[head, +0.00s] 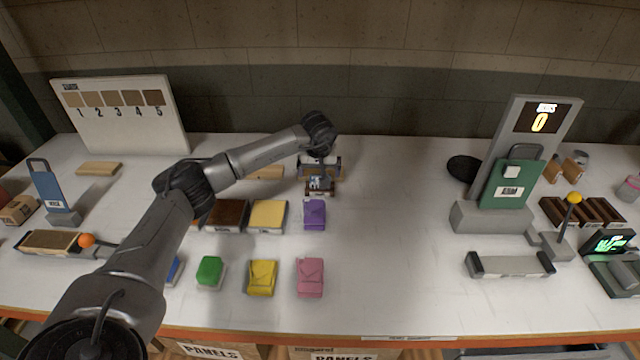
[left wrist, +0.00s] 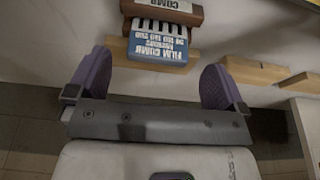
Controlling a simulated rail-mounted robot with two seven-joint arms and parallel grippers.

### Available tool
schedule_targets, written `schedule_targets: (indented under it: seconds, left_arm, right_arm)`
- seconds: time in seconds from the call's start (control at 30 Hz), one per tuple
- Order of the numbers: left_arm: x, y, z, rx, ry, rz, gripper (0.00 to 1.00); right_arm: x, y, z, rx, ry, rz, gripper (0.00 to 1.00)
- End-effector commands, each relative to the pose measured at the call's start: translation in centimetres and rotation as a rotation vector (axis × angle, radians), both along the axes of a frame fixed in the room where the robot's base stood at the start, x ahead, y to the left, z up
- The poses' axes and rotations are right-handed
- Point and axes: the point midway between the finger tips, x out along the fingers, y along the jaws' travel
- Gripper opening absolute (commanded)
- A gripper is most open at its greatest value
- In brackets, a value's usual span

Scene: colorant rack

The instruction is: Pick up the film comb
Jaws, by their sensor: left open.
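The film comb (left wrist: 158,46) is a blue block with its name printed on it and pale teeth. In the left wrist view it sits at the brown comb holder (left wrist: 165,9), near the top of the picture. In the head view the comb (head: 318,183) is small, just in front of my left gripper (head: 320,168). My left gripper (left wrist: 157,72) is open, with its two purple fingers spread left and right of the comb's near end. No finger visibly touches the comb. My right gripper is in neither view.
A purple packet (head: 314,214) and a pink packet (head: 310,277) lie in front of the holder. A yellow-topped block (head: 268,216) lies to its left. A light wooden strip (left wrist: 255,72) is right of my fingers. The white tabletop (head: 400,220) is clear to the right.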

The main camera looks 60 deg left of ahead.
Motion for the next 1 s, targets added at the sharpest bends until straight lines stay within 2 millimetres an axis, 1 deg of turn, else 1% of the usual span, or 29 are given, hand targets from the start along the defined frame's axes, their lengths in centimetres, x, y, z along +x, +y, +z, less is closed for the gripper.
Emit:
schedule_targets:
  seconds: [0.2,0.33,0.43,0.63,1.0]
  left_arm:
    - [0.6,0.5,-2.7,-0.001,0.002,0.001,0.98]
    - [0.8,0.9,-4.2,-0.002,0.002,0.002,0.98]
    - [0.9,1.0,-4.6,0.000,0.000,0.001,0.98]
    - [0.9,1.0,-4.5,0.000,0.000,0.001,0.97]
    - [0.9,1.0,-4.5,0.000,0.000,0.001,0.61]
  right_arm:
    - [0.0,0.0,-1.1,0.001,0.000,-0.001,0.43]
    - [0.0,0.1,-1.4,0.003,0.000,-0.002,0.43]
    - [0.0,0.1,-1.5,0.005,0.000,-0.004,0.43]
    - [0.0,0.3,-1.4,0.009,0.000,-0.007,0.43]
    - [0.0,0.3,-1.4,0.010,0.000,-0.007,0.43]
